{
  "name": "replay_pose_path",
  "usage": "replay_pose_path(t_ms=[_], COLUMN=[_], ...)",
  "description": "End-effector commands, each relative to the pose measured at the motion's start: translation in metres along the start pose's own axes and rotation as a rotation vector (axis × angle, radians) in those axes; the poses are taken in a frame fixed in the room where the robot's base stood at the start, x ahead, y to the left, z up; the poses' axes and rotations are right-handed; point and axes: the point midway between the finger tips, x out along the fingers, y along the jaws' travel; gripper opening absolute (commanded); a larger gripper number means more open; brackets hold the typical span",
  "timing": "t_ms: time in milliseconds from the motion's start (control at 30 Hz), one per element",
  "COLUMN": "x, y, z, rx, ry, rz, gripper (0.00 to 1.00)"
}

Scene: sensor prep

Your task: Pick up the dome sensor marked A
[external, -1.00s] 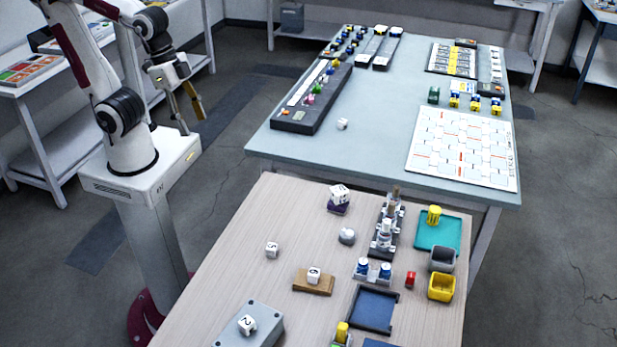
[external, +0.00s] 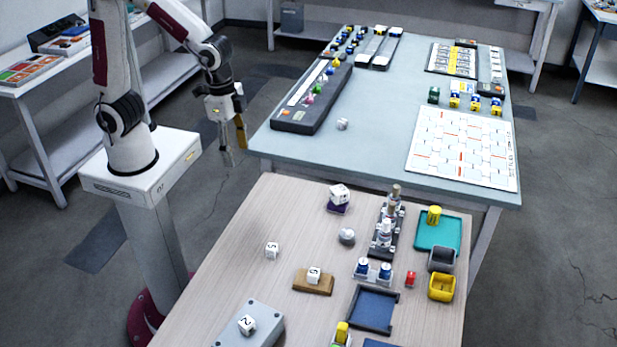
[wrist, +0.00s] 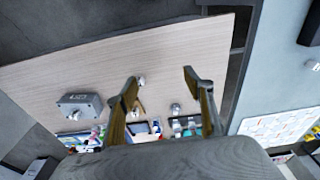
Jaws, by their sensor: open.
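In the external view a small rounded white piece on a grey base (external: 347,237) stands on the near wooden table. It looks like the dome sensor, but I cannot read a letter A on it. A small pale rounded thing (wrist: 175,108) between my fingers' lines in the wrist view appears to be the same piece. My gripper (external: 234,150) is open and empty, pointing down, high to the left of the tables' junction and well apart from the piece. In the wrist view my gripper's fingers (wrist: 160,79) are spread wide with nothing between them.
Near the piece are a white cube on a purple base (external: 339,195), a cube marked 5 (external: 272,250), a cube on a wooden block (external: 314,277) and a rack of bottles (external: 384,235). A grey box (external: 262,318) stands in front. The table's left part is mostly clear.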

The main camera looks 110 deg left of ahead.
Motion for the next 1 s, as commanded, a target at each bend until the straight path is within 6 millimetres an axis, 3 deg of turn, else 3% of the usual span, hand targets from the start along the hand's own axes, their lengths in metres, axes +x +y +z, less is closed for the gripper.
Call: replay_pose_path(t_ms=[467,1000], x=[0.068,0.160], y=[-0.003,-0.008], z=[-0.064,-0.140], rx=[-0.006,-0.008], ry=[-0.023,0.020], rz=[0.001,0.002], gripper=[0.52,0.52])
